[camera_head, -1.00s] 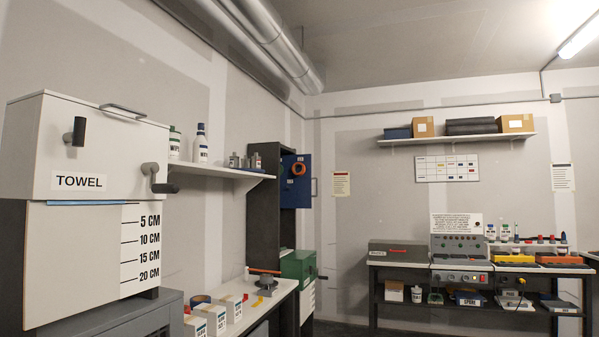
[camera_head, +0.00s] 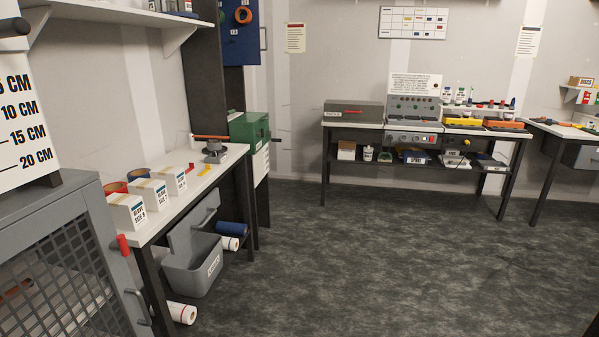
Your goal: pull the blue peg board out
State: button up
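The blue peg board (camera_head: 241,45) stands upright at the top of the picture, left of centre, at the right side of a tall dark cabinet (camera_head: 203,75). Its upper part is cut off by the picture's edge. An orange ring (camera_head: 243,15) hangs on it, with small white labels. A slim handle (camera_head: 263,38) shows along its right edge. The board sticks out past the dark cabinet's side; I cannot tell how far it is drawn out. My gripper is not in view.
A green box (camera_head: 250,129) sits below the board. A white-topped bench (camera_head: 165,210) with glove boxes and a grey bin (camera_head: 190,265) stand at left, beside a grey mesh cage (camera_head: 60,270). A workbench (camera_head: 345,124) stands at the back. The dark floor (camera_head: 390,260) is wide open.

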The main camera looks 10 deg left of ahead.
aim_at(241, 44)
jog(key=i, duration=1.2)
jog(key=i+u, duration=0.1)
jog(key=i, duration=1.15)
jog(key=i+l, duration=0.1)
jog(key=i, duration=1.1)
jog(key=i+u, duration=0.8)
jog(key=i+l+u, duration=0.25)
jog(key=i+u, duration=0.15)
